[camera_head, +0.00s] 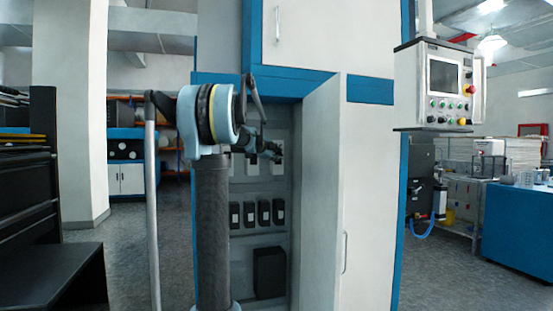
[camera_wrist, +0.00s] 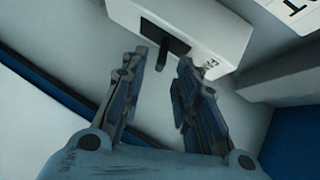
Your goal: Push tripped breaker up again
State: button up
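An open cabinet (camera_head: 334,200) stands ahead of me, with my arm reaching into it. In the head view my gripper (camera_head: 274,153) is small and partly hidden by my arm, in front of an upper row of light breakers (camera_head: 252,170). In the wrist view a white breaker (camera_wrist: 190,22) with a black toggle (camera_wrist: 175,48) lies just beyond my gripper (camera_wrist: 163,64). The two fingers are apart, with the toggle's end near the gap between their tips. I cannot tell whether a finger touches it. The picture is tilted, so the toggle's up or down position is unclear.
A row of black switches (camera_head: 264,212) and a dark box (camera_head: 269,272) sit lower in the cabinet. The cabinet's open door stands right of the opening. A control panel (camera_head: 446,88) hangs further right. A black bench (camera_head: 50,275) is at the left.

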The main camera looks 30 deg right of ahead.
jog(key=v, duration=0.9)
jog(key=shift+s+a, duration=0.15)
jog(key=shift+a, duration=0.2)
